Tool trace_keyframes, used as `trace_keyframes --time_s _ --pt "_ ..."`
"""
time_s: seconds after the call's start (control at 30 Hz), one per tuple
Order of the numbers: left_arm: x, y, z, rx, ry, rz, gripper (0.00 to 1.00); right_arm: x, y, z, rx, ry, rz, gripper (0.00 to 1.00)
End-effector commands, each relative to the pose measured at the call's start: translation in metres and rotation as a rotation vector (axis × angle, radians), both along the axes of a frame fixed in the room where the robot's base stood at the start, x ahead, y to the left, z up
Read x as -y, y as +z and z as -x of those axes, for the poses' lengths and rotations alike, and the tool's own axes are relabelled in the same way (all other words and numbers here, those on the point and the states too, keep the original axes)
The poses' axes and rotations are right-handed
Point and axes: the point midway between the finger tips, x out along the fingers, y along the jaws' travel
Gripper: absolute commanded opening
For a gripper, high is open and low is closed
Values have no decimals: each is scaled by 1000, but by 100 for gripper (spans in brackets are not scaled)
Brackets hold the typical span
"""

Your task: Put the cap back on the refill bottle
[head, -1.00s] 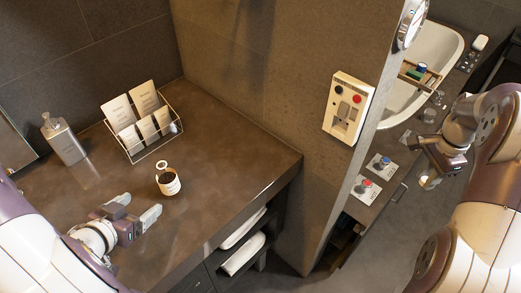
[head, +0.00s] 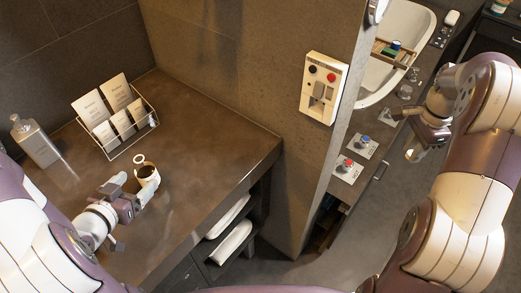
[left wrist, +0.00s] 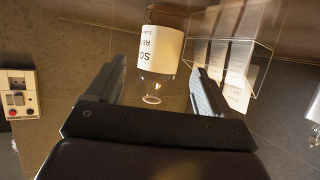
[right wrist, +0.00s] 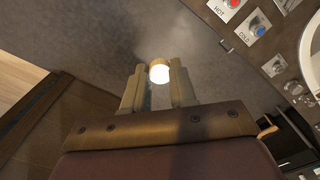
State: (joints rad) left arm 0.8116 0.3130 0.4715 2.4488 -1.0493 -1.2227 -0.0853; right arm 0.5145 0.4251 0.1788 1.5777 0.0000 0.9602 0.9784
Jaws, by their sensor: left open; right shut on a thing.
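The refill bottle (head: 149,178) stands upright on the brown counter, with a pale label and a clear neck ending in a ring-like open mouth (head: 139,159). In the left wrist view its label (left wrist: 160,48) and glass neck (left wrist: 155,88) appear upside down. My left gripper (head: 136,195) is open at the bottle, which lies between its fingers in the left wrist view; contact cannot be told. My right gripper (head: 420,147), far to the right, is shut on a small cap (right wrist: 159,72), bright white with a tan side. The cap is held above the floor, away from the bottle.
A wire rack of cards (head: 128,138) and a grey dispenser bottle (head: 36,142) stand behind and left of the bottle. A wall with a switch panel (head: 323,88) separates the counter from the basin (head: 398,50). The counter's right part is clear.

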Motion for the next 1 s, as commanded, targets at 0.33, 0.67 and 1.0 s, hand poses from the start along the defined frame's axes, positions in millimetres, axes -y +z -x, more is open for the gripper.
trace_keyframes --time_s 0.33,0.67,1.0 --pt "1 -2 -4 0 0 0 81 0 0 0 0 0 0 0" --pt "14 -19 -43 -1 -4 -1 81 0 3 0 0 0 0 0" --pt "15 -22 -49 0 1 0 81 0 3 0 0 0 0 0"
